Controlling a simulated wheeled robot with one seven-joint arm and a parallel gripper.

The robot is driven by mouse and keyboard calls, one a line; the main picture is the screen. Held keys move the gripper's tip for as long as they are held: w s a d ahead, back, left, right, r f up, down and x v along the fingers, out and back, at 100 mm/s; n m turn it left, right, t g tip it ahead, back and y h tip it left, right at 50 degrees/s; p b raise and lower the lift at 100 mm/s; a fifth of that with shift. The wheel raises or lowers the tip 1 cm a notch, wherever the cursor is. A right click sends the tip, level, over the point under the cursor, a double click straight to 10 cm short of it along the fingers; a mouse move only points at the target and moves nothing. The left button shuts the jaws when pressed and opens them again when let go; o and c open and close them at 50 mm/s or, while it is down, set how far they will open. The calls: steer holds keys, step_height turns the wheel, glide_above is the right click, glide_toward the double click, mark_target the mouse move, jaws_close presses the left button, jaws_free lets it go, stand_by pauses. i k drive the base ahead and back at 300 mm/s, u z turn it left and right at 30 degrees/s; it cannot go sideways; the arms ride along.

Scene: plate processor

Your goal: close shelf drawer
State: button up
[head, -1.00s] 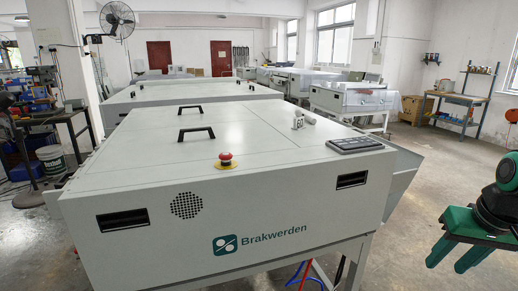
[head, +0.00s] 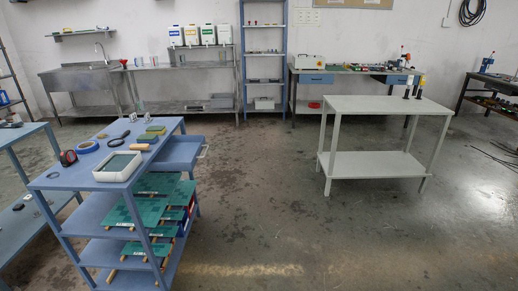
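A blue shelf unit (head: 88,187) stands at the left in the head view. Its blue drawer (head: 180,153) is pulled out to the right, just below the top board. A pale handle (head: 203,152) is on the drawer's outer end. The part of the drawer under the top is hidden. My gripper is not in this view.
The shelf's top holds a white tray (head: 118,166), tape rolls and green pads; green boards lie on its lower levels. A pale two-level table (head: 380,107) stands to the right. The floor (head: 270,200) between them is clear. Benches line the back wall.

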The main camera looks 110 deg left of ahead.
mark_target(180, 153)
steer(key=u, duration=2.25)
steer(key=i, duration=1.95)
steer(key=u, duration=2.25)
